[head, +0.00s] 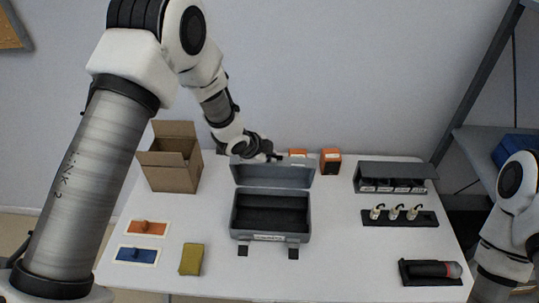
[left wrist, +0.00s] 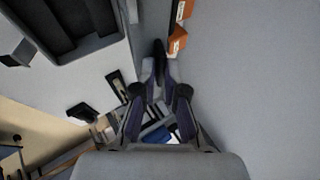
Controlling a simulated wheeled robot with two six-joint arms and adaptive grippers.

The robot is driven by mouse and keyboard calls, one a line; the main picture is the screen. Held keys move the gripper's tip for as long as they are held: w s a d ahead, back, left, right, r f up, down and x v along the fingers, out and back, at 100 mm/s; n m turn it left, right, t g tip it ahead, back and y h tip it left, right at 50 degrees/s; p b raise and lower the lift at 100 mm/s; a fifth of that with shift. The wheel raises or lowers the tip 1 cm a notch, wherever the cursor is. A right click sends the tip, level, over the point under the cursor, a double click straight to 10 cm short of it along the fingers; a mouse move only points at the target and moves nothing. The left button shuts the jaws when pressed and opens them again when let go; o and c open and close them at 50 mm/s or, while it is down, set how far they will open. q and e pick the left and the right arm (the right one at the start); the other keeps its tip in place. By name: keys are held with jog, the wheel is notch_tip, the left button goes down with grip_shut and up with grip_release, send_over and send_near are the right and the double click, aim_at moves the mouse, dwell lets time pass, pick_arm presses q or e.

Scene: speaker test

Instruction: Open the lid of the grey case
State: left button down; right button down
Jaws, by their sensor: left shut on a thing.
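The grey case (head: 233,222) stands in the middle of the table with its dark, empty-looking inside showing. Its lid (head: 272,175) stands raised at the back, roughly upright. My left gripper (head: 274,157) is at the top edge of the lid, near its middle, and is shut on it. In the left wrist view the fingers (left wrist: 160,90) close near the lid's edge, and the case (left wrist: 88,52) shows at the upper left; the exact contact is hard to see. My right arm is at the right edge, with its gripper out of view.
An open cardboard box (head: 170,178) stands at the back left. Orange boxes (head: 331,161) stand behind the lid. Orange (head: 146,228) and blue (head: 137,255) pieces and a yellow pouch (head: 191,260) lie left. A dark rack (head: 397,174) and a black holder (head: 430,282) are right.

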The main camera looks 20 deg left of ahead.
pick_arm(q)
jog(key=shift+r, duration=0.2)
dwell(0.3)
jog(key=c, duration=1.3)
grip_release()
jog(key=shift+s, duration=0.1)
jog(key=v, duration=1.1)
jog(key=shift+s+r, duration=0.25)
jog(key=shift+r, duration=0.05)
